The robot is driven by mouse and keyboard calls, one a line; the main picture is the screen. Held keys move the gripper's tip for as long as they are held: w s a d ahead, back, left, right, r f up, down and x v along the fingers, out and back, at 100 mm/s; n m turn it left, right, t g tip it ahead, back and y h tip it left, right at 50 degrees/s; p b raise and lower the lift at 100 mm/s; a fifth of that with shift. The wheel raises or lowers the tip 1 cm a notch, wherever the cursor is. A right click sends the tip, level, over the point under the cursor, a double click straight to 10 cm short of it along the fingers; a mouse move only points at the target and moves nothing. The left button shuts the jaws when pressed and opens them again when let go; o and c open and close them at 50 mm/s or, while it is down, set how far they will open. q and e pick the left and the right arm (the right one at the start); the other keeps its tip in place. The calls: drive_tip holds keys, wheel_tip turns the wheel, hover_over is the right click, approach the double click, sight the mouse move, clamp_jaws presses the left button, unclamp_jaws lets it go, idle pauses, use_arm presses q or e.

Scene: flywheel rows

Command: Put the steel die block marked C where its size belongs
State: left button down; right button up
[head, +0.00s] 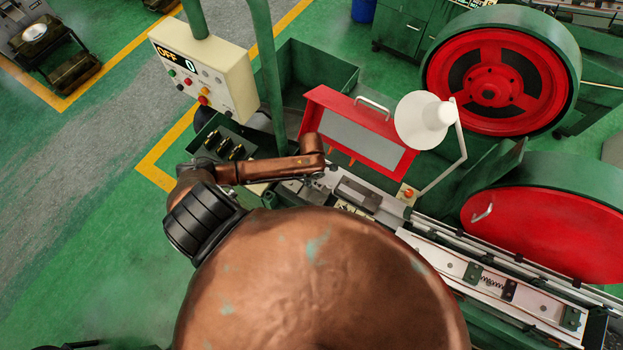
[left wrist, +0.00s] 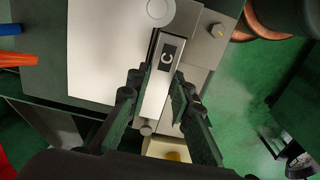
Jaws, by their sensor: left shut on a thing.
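The steel die block marked C (left wrist: 154,98) is a long, narrow, light-grey bar with a white C on a dark patch near its far end. It lies between the green-padded fingers of my left gripper (left wrist: 160,85) in the left wrist view. That gripper is shut on the block, above a grey metal surface (left wrist: 95,55). In the head view my left gripper (head: 327,172) is small and dark, in front of the red-framed guard on the machine, and I cannot make out the block there. My right gripper is not in view.
The red-framed guard (head: 312,112), a white lamp (head: 424,120) and two red flywheels (head: 488,85) stand behind and right. A control box (head: 205,70) reading OFF 0 hangs at left. A green bin (head: 335,75) stands behind. The machine bed (head: 480,268) runs lower right.

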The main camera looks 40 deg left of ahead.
use_arm(q)
drive_tip(key=shift+w+r+p, duration=0.1)
drive_tip(key=shift+w+p, duration=0.1)
drive_tip(key=shift+p, duration=0.25)
idle(0.9)
drive_tip(key=c, duration=1.7)
unclamp_jaws()
drive_tip(key=shift+s, duration=0.1)
drive_tip(key=shift+o, duration=0.2)
drive_tip(key=shift+s, duration=0.1)
drive_tip(key=shift+r, duration=3.45)
